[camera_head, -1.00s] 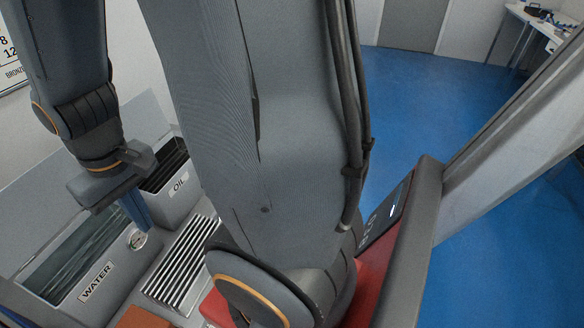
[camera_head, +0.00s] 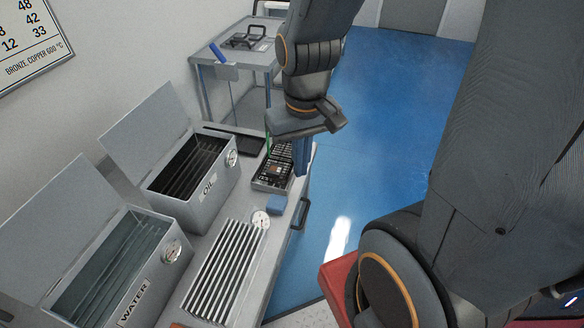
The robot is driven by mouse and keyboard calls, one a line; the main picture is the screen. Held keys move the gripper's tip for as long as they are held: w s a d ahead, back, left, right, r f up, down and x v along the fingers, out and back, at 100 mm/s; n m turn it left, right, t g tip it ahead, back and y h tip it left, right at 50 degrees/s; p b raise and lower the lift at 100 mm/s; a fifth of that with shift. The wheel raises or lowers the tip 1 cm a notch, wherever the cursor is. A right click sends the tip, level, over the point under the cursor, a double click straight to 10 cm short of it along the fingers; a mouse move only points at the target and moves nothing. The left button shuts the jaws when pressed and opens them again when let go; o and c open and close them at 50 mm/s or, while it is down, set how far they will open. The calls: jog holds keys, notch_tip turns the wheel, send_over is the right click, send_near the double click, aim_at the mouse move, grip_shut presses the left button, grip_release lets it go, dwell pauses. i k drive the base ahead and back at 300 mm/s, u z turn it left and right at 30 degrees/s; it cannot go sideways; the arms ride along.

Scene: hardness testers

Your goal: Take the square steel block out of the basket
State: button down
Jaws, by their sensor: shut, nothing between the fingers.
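My gripper (camera_head: 303,158) hangs from the dark wrist right of the oil tank, with its blue fingers pointing down. The fingers are together and empty. They appear beside the open case of small parts, but I cannot tell how high above the bench they are. I cannot make out the square steel block. A dark wire-like frame (camera_head: 246,40) stands on the cart at the back; I cannot tell whether it is the basket.
The open oil tank (camera_head: 207,192) and water tank (camera_head: 150,290) line the bench's left. A slatted rack (camera_head: 222,270), round gauge (camera_head: 261,219), blue block (camera_head: 276,204) and open case (camera_head: 272,170) lie right of them. Blue floor (camera_head: 385,130) is free beyond the bench.

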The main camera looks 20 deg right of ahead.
aim_at(274, 170)
jog(key=k, duration=0.5)
jog(key=u, duration=1.95)
jog(key=k, duration=0.95)
jog(key=z, duration=1.45)
jog(key=i, duration=1)
